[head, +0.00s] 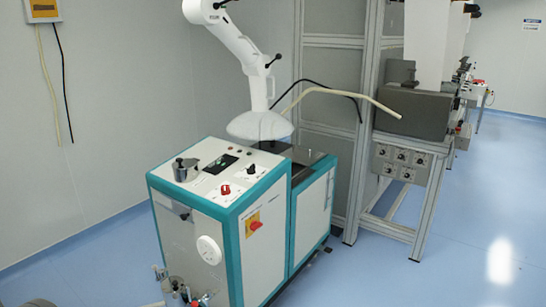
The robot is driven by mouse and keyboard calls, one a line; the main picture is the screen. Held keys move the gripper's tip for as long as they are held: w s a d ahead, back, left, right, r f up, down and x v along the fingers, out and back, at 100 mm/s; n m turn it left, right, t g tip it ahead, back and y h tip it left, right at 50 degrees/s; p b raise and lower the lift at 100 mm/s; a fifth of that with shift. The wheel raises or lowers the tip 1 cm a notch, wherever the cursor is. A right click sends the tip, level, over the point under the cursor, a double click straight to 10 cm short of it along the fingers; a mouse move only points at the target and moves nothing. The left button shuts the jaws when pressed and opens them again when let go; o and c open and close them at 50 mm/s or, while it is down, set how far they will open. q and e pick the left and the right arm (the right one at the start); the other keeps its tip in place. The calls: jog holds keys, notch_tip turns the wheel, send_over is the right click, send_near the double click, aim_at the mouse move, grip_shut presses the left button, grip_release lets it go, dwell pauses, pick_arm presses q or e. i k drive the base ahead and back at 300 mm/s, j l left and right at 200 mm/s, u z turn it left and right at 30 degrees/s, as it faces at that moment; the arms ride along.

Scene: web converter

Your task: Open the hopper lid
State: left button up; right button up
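A white and teal machine cabinet (262,225) stands on the floor left of centre. On its top at the left is a small round metallic pot with a lid (185,168) that has a dark knob; the lid looks closed. I take this as the hopper lid, but no label confirms it. Neither of my grippers shows in the head view.
A white jointed arm with a wide hood (260,124) hangs low over the back of the cabinet. Fittings (185,292) stick out low in front. Blue floor at right is clear.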

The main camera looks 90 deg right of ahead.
aim_at(299, 155)
jog(key=z, duration=3.1)
jog(key=i+l+z, duration=0.35)
jog(key=i+l, duration=0.15)
jog(key=i, duration=0.85)
jog(key=i+l+z, duration=0.1)
jog(key=i+z, duration=0.3)
jog(key=i, duration=0.95)
jog(key=i+l+u, duration=0.1)
jog(key=i+u, duration=0.2)
jog(key=i, duration=0.2)
jog(key=i+l+u, duration=0.3)
jog(key=i, duration=0.25)
jog(key=i+l+u, duration=0.35)
jog(key=i+j, duration=0.1)
jog(key=i, duration=0.05)
